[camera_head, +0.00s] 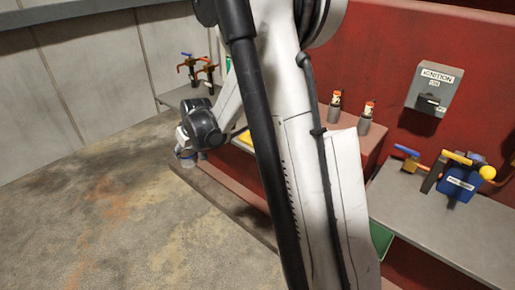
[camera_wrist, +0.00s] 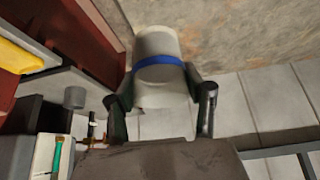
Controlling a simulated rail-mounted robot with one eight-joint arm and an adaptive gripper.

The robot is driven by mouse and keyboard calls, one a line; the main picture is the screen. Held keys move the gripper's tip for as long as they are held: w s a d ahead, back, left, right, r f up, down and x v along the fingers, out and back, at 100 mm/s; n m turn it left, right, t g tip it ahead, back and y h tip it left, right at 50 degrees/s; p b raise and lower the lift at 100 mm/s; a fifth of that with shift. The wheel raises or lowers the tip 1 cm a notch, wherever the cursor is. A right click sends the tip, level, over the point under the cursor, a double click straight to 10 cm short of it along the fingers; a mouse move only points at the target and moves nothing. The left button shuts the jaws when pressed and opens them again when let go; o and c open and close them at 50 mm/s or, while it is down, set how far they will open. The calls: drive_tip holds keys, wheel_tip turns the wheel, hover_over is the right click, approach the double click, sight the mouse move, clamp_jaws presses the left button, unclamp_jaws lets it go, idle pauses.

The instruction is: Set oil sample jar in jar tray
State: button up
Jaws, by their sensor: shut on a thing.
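The oil sample jar (camera_wrist: 158,67) is a pale grey cylinder with a blue band, seen in the wrist view. My gripper (camera_wrist: 165,92) is shut on it, one dark finger on each side. In the head view my gripper (camera_head: 188,143) is left of the red bench, and the small jar (camera_head: 187,154) hangs below it, above the floor and apart from any surface. I cannot make out the jar tray for certain. A yellow flat thing (camera_head: 246,138) on the bench edge is mostly hidden by my arm; it also shows in the wrist view (camera_wrist: 18,55).
Two grey cylinders with orange tops (camera_head: 335,99) stand on the red bench. An ignition box (camera_head: 435,89) is on the red wall. A blue valve unit (camera_head: 461,184) sits on the grey shelf at right. Orange valves (camera_head: 196,68) stand at the back left. The left floor is clear.

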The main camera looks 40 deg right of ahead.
drive_tip(key=w+d+b, duration=0.3)
drive_tip(key=w+d, duration=0.1)
drive_tip(key=d, duration=0.8)
drive_tip(key=b, duration=0.2)
hover_over(254, 139)
wheel_tip(254, 139, down, 5)
drive_tip(key=shift+n+y, duration=0.3)
drive_tip(key=shift+n, duration=0.1)
drive_tip(key=shift+f, duration=2.1)
drive_tip(key=shift+f, duration=0.2)
drive_tip(key=o, duration=1.3)
drive_tip(key=shift+o, duration=0.3)
drive_tip(key=shift+r, duration=0.15)
